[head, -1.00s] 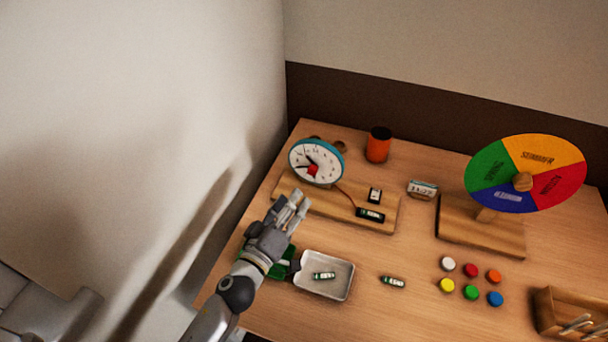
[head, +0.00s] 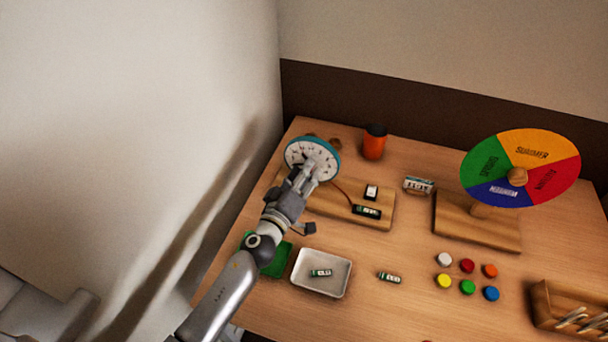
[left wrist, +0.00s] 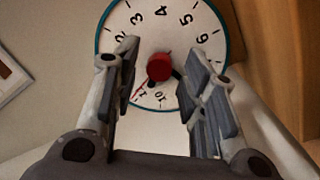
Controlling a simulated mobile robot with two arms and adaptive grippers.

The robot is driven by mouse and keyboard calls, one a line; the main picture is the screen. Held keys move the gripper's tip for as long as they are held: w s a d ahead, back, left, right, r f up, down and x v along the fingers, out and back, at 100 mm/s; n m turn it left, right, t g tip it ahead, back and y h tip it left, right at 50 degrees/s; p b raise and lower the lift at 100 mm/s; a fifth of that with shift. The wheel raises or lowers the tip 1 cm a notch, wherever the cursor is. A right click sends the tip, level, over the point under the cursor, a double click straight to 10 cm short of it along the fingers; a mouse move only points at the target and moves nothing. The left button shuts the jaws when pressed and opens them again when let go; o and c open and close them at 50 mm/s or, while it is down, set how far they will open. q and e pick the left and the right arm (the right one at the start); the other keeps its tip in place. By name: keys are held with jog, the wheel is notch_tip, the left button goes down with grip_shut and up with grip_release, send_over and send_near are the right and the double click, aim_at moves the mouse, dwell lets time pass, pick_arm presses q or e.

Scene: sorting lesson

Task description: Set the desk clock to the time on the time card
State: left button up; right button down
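The desk clock (head: 318,147) has a white face and teal rim and stands tilted on a wooden base (head: 345,211) at the table's back left. In the left wrist view, its red centre knob (left wrist: 159,67) sits between the fingers of my left gripper (left wrist: 162,58), which is open with gaps on both sides. A thin red hand points down-left from the knob. In the head view, my left gripper (head: 311,170) covers the lower dial and hides the knob. The likely time card (head: 419,185) stands right of the clock base; its print is too small to read. My right gripper is not in view.
A battery holder (head: 367,211) is wired to the clock. A white tray (head: 306,286) holds one battery; another battery (head: 389,278) lies right of it. An orange cup (head: 373,145), season wheel (head: 532,152), coloured discs and a wooden box (head: 566,308) stand around. The table's front middle is clear.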

pick_arm(q)
grip_shut()
jog(key=shift+m, duration=0.4)
